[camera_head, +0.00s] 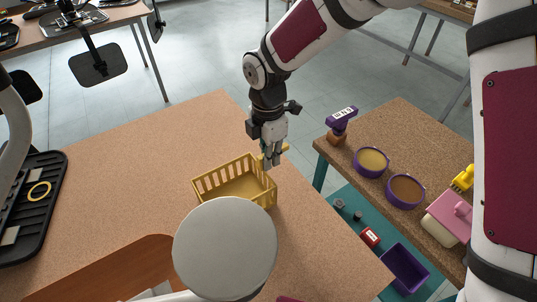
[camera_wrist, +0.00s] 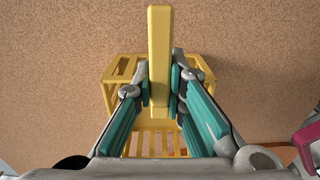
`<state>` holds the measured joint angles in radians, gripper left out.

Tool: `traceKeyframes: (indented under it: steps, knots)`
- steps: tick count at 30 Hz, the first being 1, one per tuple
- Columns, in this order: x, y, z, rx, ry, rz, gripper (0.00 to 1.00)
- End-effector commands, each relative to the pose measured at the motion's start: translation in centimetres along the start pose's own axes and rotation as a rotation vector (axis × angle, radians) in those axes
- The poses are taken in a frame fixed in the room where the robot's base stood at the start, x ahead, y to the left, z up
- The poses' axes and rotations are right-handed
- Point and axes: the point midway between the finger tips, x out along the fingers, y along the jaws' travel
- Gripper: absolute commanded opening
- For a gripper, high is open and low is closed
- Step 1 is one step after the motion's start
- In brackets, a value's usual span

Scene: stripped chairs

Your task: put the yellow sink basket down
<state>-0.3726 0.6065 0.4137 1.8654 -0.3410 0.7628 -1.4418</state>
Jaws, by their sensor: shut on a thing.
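The yellow sink basket (camera_head: 222,187) has slatted sides and sits upright on, or just above, the brown speckled table (camera_head: 130,155), near its right side; I cannot tell whether it touches. My gripper (camera_head: 271,158) is at the basket's far right corner, pointing down. In the wrist view my gripper (camera_wrist: 161,88) is shut on a yellow bar that looks like the basket's handle. The slatted body of the basket (camera_wrist: 122,68) shows below and behind the fingers. Part of the basket's near side is hidden by a round pale part in the head view.
A black tray (camera_head: 28,235) with a yellow ring lies at the left. An orange-brown chair part (camera_head: 125,270) is at the front. A second table (camera_head: 405,135) at the right holds purple bowls (camera_head: 371,162), a purple stamp-like item (camera_head: 341,120) and a pink-lidded box (camera_head: 450,215). The table left of the basket is clear.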

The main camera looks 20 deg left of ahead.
Motion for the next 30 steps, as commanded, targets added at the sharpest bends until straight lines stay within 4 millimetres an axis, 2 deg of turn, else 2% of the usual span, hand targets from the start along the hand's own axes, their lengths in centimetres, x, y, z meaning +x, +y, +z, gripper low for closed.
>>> traceKeyframes:
  steps: [1, 3, 12, 16, 20, 30]
  knots:
    - [0.1, 0.0, 0.0, 0.000, 0.000, -0.001, 0.19]
    - [0.1, 0.0, 0.0, 0.000, 0.000, -0.001, 0.32]
    - [0.0, 0.0, 0.0, 0.000, 0.000, 0.000, 0.32]
    - [-0.9, 0.1, 0.0, 0.001, 0.000, 0.002, 0.32]
    - [-2.9, 0.1, 0.0, 0.000, 0.000, 0.005, 0.32]
    - [-9.7, 0.1, 0.0, 0.001, 0.000, 0.004, 0.32]
